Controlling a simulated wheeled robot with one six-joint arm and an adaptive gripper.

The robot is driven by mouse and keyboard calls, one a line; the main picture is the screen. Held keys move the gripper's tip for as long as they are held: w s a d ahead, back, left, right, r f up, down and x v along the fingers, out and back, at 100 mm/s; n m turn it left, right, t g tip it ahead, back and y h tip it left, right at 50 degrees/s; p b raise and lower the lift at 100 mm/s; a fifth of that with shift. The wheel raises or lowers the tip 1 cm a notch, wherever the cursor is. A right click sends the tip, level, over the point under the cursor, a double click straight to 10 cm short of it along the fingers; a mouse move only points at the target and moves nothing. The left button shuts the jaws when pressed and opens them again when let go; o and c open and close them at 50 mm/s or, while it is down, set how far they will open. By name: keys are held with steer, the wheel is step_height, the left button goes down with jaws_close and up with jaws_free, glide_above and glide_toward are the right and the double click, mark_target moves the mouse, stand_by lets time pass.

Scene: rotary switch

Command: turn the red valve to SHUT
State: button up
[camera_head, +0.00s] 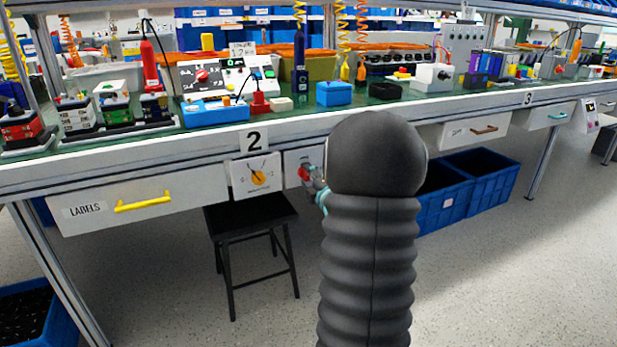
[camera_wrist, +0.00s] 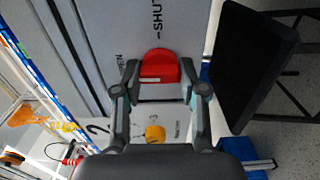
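The red valve (camera_wrist: 158,66) is a round-edged knob on a grey-white panel (camera_wrist: 185,30) in the wrist view. A pale strip shows on its lower edge. The word SHUT with a dash is printed above it, and OPEN is printed to its left. My gripper (camera_wrist: 160,77) is open, with one finger on each side of the valve. I cannot tell whether either finger touches it. In the head view the valve (camera_head: 304,173) shows under the bench edge, with my gripper (camera_head: 319,188) just right of it, partly hidden by my arm.
A yellow dial (camera_head: 258,178) on a white plate sits left of the valve; it also shows below my gripper in the wrist view (camera_wrist: 155,132). A black stool (camera_head: 252,215) stands below. A LABELS drawer (camera_head: 90,212) is further left. Blue crates (camera_head: 480,180) stand at right.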

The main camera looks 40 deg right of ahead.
steer(key=shift+f+m, duration=0.1)
steer(key=shift+m, duration=0.2)
steer(key=m+b, duration=0.2)
steer(key=m, duration=0.1)
steer(key=shift+m+b, duration=0.3)
steer(key=shift+b, duration=0.05)
steer(key=m, duration=0.4)
steer(key=shift+b, duration=0.35)
steer(key=m, duration=0.5)
steer(key=m+p, duration=0.1)
steer(key=m, duration=0.3)
steer(key=shift+m+p, duration=0.35)
steer(key=shift+m, duration=0.05)
steer(key=o, duration=1.2)
steer(key=shift+c, duration=0.2)
